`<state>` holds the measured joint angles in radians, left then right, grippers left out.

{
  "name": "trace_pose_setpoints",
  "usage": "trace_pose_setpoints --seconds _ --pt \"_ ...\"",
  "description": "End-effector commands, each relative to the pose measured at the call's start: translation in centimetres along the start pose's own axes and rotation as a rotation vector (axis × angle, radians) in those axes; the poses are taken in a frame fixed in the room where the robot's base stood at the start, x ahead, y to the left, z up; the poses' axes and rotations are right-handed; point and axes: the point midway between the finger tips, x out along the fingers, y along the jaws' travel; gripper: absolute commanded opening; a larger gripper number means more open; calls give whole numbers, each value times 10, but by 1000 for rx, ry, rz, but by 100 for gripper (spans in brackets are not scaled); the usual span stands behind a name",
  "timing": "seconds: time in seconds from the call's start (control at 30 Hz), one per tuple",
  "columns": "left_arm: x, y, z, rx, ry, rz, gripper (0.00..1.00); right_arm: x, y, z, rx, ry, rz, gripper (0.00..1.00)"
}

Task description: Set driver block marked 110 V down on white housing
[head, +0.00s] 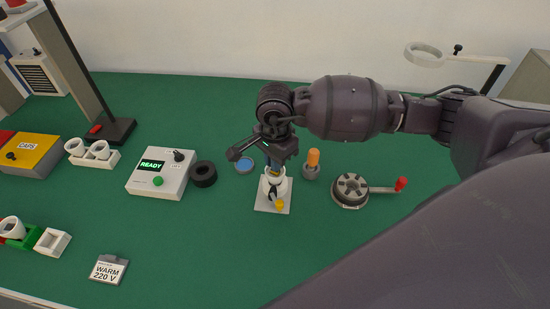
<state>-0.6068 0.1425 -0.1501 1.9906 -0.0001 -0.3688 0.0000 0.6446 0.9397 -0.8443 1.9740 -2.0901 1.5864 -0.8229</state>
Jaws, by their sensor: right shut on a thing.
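My right gripper (276,160) comes down from above, directly over a white housing (277,184). The housing stands upright on a pale square base (264,207) with a black and a yellow part at its front. The gripper is shut on a small block that is mostly hidden by the fingers and wrist. I take this to be the driver block; no 110 V marking is readable. The gap between the held piece and the housing's top is too small to tell whether they touch. My left gripper is not in view.
A blue-centred dish (244,165), black ring (203,174) and READY box (143,186) are left. A WARM 220 V card (108,269) lies front left.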

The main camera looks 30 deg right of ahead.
Motion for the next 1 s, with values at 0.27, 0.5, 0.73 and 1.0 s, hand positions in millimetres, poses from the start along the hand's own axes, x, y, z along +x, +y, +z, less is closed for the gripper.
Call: trace_pose_setpoints --seconds 0.27,0.5,0.73,1.0 --pt "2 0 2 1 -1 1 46 3 0 0 0 0 0 0" --pt "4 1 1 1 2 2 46 5 0 0 0 0 0 0" --pt "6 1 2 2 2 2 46 8 0 0 0 0 0 0" --pt "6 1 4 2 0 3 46 9 0 0 0 0 0 0"
